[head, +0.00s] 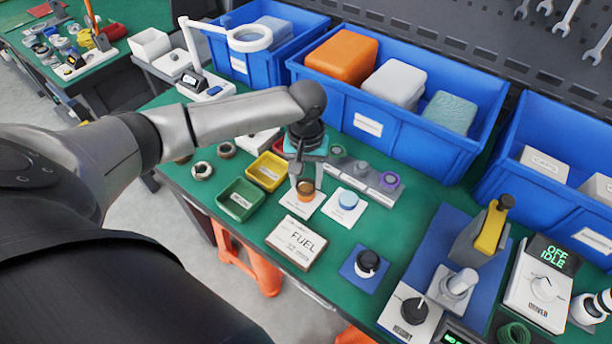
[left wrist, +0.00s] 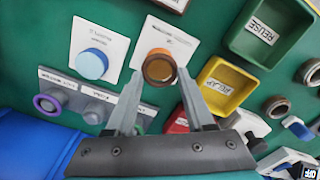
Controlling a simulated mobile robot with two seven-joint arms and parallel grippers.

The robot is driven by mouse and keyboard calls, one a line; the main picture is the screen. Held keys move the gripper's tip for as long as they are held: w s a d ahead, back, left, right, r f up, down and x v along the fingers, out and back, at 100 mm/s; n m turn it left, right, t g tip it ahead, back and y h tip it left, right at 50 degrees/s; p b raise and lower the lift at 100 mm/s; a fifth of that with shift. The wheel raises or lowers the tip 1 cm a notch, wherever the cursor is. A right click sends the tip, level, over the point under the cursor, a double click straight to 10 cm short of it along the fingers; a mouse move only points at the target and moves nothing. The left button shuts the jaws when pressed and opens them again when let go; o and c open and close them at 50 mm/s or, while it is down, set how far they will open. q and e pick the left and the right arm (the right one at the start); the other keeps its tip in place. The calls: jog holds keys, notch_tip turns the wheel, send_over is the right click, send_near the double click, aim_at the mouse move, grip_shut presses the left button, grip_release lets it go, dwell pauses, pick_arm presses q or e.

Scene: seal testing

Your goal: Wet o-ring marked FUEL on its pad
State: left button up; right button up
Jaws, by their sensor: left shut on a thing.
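My left gripper (head: 305,183) points down over a white plate with a round orange pad (left wrist: 159,53). Its two fingers are shut on a brown o-ring (left wrist: 159,70), which sits at the orange pad. I cannot tell whether ring and pad touch, and no mark on the ring is readable. A second white plate next to it carries a round blue pad (head: 348,200); it also shows in the left wrist view (left wrist: 92,64). A card lettered FUEL (head: 297,242) lies in front of the pads. My right gripper is not in view.
A green bin (head: 241,200) and a yellow bin (head: 267,171) stand left of the pads. Blue crates (head: 397,126) line the back. A black-and-white knob on a blue base (head: 367,264) stands at front right.

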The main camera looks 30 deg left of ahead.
pick_arm(q)
jog(key=shift+f, duration=0.45)
dwell(0.4)
jog(key=shift+s+f+p, duration=0.1)
jog(key=shift+p, duration=0.6)
dwell(2.1)
jog(key=shift+r+p, duration=2.6)
jog(key=shift+p, duration=0.7)
